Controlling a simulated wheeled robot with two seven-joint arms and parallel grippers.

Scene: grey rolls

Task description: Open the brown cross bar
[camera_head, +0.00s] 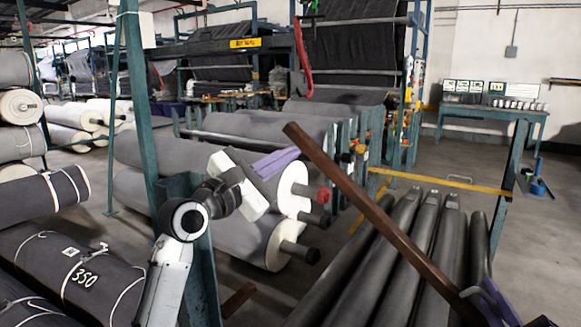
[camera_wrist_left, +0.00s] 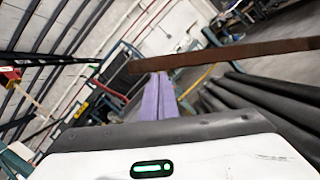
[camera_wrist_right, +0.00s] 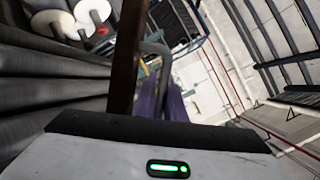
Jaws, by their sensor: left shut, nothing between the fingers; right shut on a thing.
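The brown cross bar (camera_head: 370,210) slants from upper middle down to the lower right in the head view, its upper end raised and free. It also shows in the left wrist view (camera_wrist_left: 225,55) and the right wrist view (camera_wrist_right: 126,60). My right gripper (camera_head: 487,292) is at the bar's lower part, its purple fingers shut on a curved grey handle (camera_wrist_right: 158,50) beside the bar; the exact contact is partly hidden. My left gripper (camera_head: 297,153) is shut and empty, its purple fingertips close to the bar's upper end; I cannot tell whether they touch.
Several dark rolls (camera_head: 405,250) lie below the bar. Grey rolls with white cores (camera_head: 285,245) lie in the middle, and more rolls (camera_head: 75,280) are stacked at left. A teal post (camera_head: 137,100) stands near my left arm. Open floor (camera_head: 545,225) lies at the right.

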